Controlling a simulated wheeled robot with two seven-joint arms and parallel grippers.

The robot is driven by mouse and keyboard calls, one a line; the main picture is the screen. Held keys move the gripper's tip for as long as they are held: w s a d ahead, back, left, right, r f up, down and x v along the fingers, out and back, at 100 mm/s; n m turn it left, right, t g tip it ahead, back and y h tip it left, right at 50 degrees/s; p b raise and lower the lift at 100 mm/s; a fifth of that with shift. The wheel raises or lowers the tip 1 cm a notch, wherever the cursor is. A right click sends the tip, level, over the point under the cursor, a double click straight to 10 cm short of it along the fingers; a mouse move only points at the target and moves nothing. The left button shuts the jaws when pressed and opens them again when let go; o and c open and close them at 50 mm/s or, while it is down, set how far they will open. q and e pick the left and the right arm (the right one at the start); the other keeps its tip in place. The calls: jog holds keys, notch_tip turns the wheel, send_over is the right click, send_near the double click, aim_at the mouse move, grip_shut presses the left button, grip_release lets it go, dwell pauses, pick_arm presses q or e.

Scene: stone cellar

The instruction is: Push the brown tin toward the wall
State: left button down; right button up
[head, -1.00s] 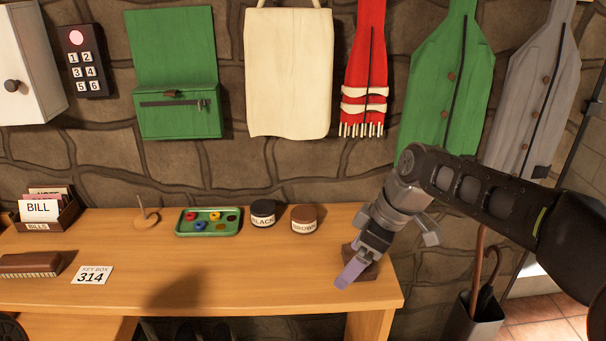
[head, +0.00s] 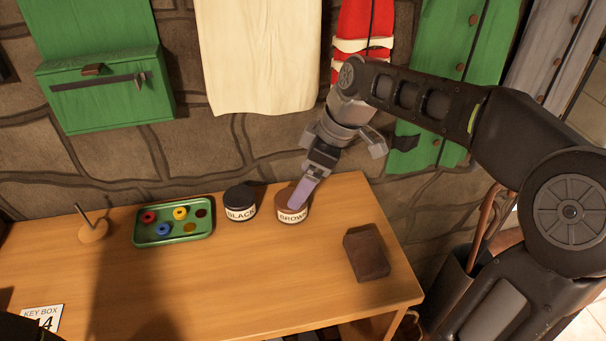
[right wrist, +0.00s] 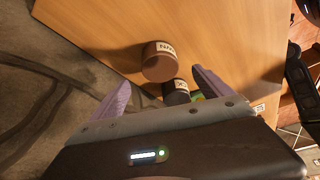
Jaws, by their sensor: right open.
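The brown tin (head: 291,211), with a label reading BROWN, stands upright on the wooden table (head: 230,290) near the wall (head: 130,165). My right gripper (head: 303,193) is over the tin in the head view, its purple finger covering part of the lid. In the right wrist view the brown tin (right wrist: 160,64) lies ahead of the two spread purple fingers (right wrist: 162,92). The gripper is open and empty; I cannot tell whether it touches the tin. The black tin (head: 240,202) stands just left of the brown one. My left gripper is not in view.
A green tray (head: 175,238) with coloured discs sits left of the tins. A dark brown block (head: 367,256) lies near the table's right end. Bare tabletop lies in front of the tins.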

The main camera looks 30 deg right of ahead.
jog(key=shift+x, duration=3.9)
jog(key=shift+c, duration=0.2)
